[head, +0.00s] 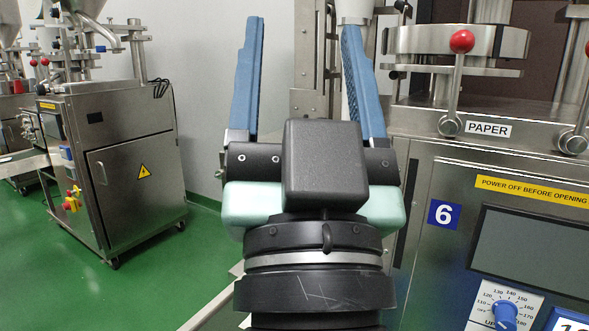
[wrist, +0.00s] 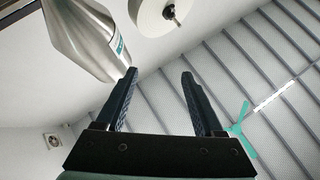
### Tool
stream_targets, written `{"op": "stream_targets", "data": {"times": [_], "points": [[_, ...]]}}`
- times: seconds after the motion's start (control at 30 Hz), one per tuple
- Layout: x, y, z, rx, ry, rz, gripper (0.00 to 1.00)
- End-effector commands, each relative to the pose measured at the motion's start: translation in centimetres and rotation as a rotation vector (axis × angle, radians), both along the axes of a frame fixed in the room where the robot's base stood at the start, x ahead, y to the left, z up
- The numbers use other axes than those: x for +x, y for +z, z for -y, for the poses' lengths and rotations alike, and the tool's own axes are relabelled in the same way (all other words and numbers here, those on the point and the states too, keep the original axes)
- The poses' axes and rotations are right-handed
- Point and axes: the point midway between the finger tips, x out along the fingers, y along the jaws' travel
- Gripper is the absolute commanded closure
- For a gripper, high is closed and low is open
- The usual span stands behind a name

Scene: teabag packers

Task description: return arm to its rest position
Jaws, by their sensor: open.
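My gripper (head: 303,80) points upward in the middle of the head view. Its two blue fingers stand wide apart with nothing between them. In the wrist view the open fingers (wrist: 158,88) point up toward the ceiling, and the gap between them is empty.
A steel machine (head: 500,200) with a blue 6 plate, a PAPER label and red-knobbed levers stands close on the right. Another steel machine (head: 130,165) stands at the left on green floor (head: 175,265). In the wrist view a steel hopper (wrist: 85,38), a white roll (wrist: 165,14) and a green ceiling fan (wrist: 240,129) show overhead.

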Motion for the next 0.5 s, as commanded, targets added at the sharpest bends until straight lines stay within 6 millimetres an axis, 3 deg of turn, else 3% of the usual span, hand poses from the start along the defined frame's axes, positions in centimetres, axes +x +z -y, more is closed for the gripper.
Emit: {"op": "stream_targets", "data": {"times": [0.03, 0.07, 0.13, 0.5], "points": [[-2.8, 2.6, -0.9, -0.057, -0.062, 0.066, 0.30], [-4.0, 3.9, -1.1, -0.084, -0.100, 0.089, 0.30], [-2.9, 6.4, -0.8, -0.074, -0.090, 0.061, 0.30], [-2.8, 17.3, -0.7, -0.071, -0.085, 0.059, 0.30]]}}
